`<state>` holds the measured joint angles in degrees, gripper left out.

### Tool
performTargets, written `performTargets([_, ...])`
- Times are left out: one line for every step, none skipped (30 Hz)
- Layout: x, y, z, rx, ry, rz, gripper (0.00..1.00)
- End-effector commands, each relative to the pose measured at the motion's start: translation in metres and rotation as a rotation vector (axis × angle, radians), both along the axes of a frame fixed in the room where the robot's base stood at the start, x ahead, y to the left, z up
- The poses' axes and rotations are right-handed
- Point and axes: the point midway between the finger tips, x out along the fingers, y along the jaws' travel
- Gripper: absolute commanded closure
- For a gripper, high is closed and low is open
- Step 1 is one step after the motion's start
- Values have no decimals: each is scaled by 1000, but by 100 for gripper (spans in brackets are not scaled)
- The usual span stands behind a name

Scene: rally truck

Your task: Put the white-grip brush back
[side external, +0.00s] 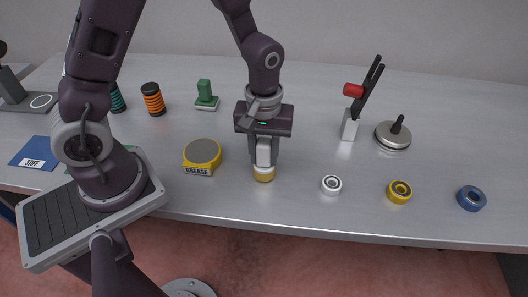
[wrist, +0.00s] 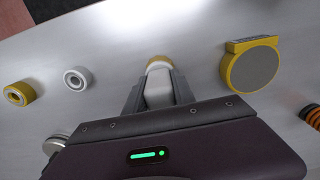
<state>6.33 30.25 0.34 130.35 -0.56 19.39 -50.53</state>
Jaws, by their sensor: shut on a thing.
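My gripper (side external: 264,160) points down near the front middle of the table and is shut on a white-grip piece with a yellow end (side external: 264,174), which I take to be the white-grip brush. In the wrist view the white grip (wrist: 158,88) sits between the two fingers, with the yellow end beyond the fingertips. It looks upright, with its yellow end at or just above the tabletop; I cannot tell if it touches. Its bristles are not clearly visible.
A yellow grease tin (side external: 202,155) stands close left of my gripper. White (side external: 331,185), yellow (side external: 399,191) and blue (side external: 471,198) rings lie to the right. A red-and-black clamp (side external: 352,115) and metal disc (side external: 393,136) stand behind them. A blue "STIFF" mat (side external: 30,150) lies left.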

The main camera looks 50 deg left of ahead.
Motion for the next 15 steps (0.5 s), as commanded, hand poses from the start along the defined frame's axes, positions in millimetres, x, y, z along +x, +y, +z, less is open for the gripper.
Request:
performTargets([0, 0, 0, 0, 0, 0, 100])
performTargets([0, 0, 0, 0, 0, 0, 100])
performTargets([0, 0, -2, 1, 1, 0, 100])
performTargets([0, 0, -3, 0, 1, 0, 100])
performTargets([0, 0, -4, 0, 1, -1, 100])
performTargets([0, 0, -5, 0, 1, -1, 100])
performTargets([0, 0, -5, 0, 1, -1, 67])
performTargets([0, 0, -5, 0, 0, -1, 62])
performTargets([0, 0, -5, 0, 0, -1, 54])
performTargets([0, 0, -5, 0, 0, -1, 48])
performTargets([0, 0, -5, 0, 0, -1, 48])
performTargets([0, 0, -5, 0, 0, -1, 48])
performTargets([0, 0, -5, 0, 0, -1, 48])
performTargets([0, 0, -4, 0, 0, -1, 48])
performTargets([0, 0, -4, 0, 0, 0, 48])
